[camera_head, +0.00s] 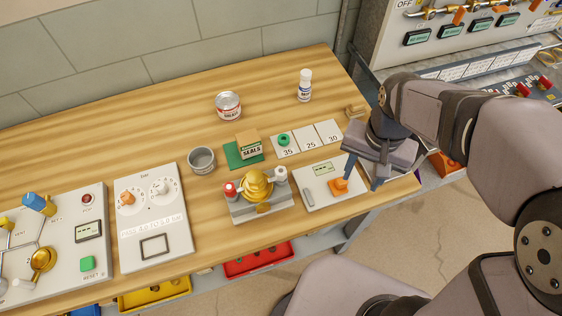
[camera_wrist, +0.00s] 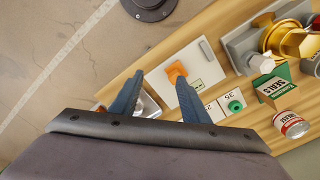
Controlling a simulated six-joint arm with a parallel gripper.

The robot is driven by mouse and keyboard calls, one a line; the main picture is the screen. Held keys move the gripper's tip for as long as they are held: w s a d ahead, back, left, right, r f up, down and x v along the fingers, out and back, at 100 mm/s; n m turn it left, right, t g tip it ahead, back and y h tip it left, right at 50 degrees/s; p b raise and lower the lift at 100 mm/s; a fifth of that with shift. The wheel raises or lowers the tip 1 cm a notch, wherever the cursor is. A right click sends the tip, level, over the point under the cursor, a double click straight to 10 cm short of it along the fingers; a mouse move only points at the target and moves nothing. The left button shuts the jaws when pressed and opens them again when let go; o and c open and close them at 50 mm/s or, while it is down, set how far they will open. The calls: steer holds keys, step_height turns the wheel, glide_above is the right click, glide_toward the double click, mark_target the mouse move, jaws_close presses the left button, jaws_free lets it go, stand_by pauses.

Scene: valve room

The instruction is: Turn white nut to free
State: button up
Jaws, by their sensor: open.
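The white nut (camera_head: 281,175) is at the right end of a brass valve fixture (camera_head: 257,185) on the wooden bench. A red cap (camera_head: 231,190) is at its left end. In the wrist view, what looks like the white nut (camera_wrist: 260,63) is at the right, beside the brass body (camera_wrist: 282,36). My gripper (camera_head: 362,178) is open and empty, above the bench's right end and to the right of the nut, apart from it. In the wrist view, its two fingers (camera_wrist: 162,82) are spread wide with nothing held between them.
A white panel with an orange knob (camera_head: 339,185) lies between my gripper and the fixture. Behind are a SEALS box (camera_head: 250,148), number cards (camera_head: 310,138) with a green ring, a tin (camera_head: 228,105) and a bottle (camera_head: 304,86). Control panels (camera_head: 155,218) stand left.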

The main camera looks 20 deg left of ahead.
steer(key=s+a+r, duration=0.1)
steer(key=a+r, duration=0.2)
steer(key=a, duration=0.6)
step_height(320, 180, up, 3)
steer(key=p, duration=0.1)
glide_above(281, 171)
steer(key=shift+f, duration=0.15)
steer(key=shift+f+p, duration=1.05)
steer(key=shift+f, duration=2.65)
jaws_close()
steer(key=c, duration=1.1)
jaws_free()
